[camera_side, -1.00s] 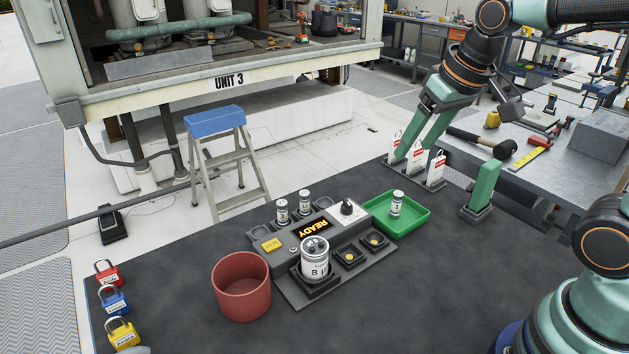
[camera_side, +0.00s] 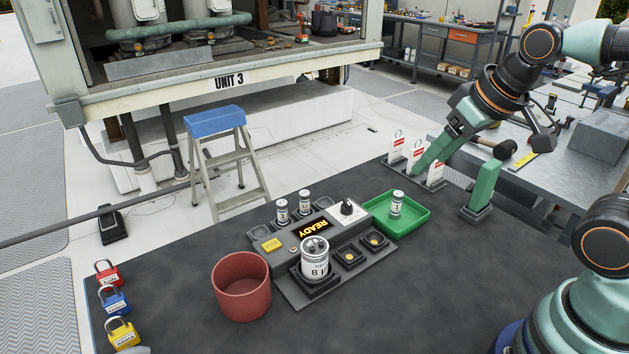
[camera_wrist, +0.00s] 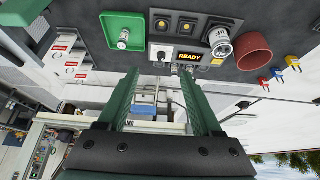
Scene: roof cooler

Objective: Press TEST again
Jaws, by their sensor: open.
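The grey tester console (camera_side: 288,252) stands on the dark mat, with its display (camera_side: 313,229) lit READY. A yellow button (camera_side: 271,244), its lettering too small to read surely, sits at the console's left end. It also shows in the wrist view (camera_wrist: 217,62). A white canister (camera_side: 315,265) marked 8 stands upright in the console's front socket. My gripper (camera_side: 418,172) is open and empty, near the white tags right of the console and well away from the button. Its two green fingers show apart in the wrist view (camera_wrist: 160,74).
A green tray (camera_side: 412,222) holding a small canister (camera_side: 397,204) lies right of the console. A red bin (camera_side: 241,287) stands left-front. White tags (camera_side: 415,160) stand beside my gripper. Several padlocks (camera_side: 115,300) lie far left. The front mat is clear.

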